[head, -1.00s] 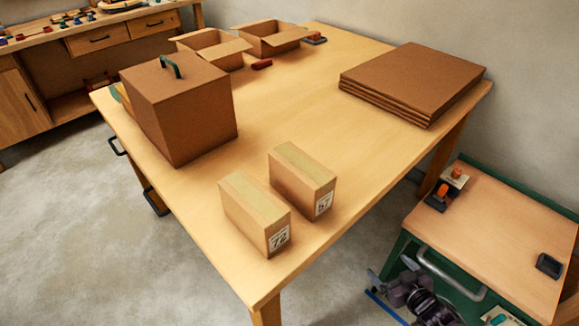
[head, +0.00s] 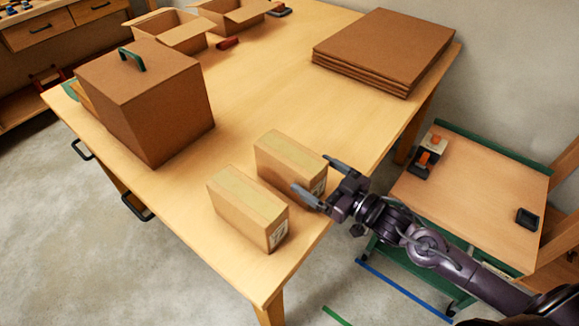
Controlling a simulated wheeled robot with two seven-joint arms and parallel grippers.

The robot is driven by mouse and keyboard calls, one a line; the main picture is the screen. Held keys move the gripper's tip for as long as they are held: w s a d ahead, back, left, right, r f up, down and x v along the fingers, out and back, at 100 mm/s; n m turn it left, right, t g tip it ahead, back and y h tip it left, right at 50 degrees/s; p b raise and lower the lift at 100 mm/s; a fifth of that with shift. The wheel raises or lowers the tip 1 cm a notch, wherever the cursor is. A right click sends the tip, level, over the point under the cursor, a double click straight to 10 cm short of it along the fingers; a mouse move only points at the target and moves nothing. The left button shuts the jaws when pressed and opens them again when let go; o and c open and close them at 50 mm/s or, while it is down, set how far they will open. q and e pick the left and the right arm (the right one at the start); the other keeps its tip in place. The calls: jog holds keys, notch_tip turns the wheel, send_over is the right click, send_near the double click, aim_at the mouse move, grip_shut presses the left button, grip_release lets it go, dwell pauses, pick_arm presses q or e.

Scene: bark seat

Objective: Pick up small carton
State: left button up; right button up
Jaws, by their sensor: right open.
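Two small cartons stand upright side by side near the front corner of the wooden table (head: 262,88). The nearer carton (head: 240,207) shows a pale tape strip on top and a label on its end. The farther carton (head: 283,162) is behind it and to the right, its label end partly hidden by my gripper. My right gripper (head: 314,179) comes in from the right, open, with its fingers spread by the label end of the farther carton. I cannot tell whether it touches the carton. My left gripper is not in view.
A big brown box with a green handle (head: 150,100) stands at the left. Flat cardboard sheets (head: 385,50) lie stacked at the back right. Two open boxes (head: 168,32) and a red roll (head: 228,43) are farther back. A lower cart (head: 470,195) stands at the right.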

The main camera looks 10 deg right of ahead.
aim_at(301, 166)
jog(key=p+x, duration=0.1)
jog(key=x, duration=0.2)
jog(key=shift+w+a, duration=0.2)
jog(key=shift+w+a+f, duration=0.1)
jog(key=shift+w+a, duration=0.25)
jog(key=shift+w, duration=0.15)
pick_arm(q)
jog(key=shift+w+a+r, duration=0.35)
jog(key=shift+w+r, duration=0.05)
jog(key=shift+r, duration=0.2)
pick_arm(e)
jog(key=c, duration=1.3)
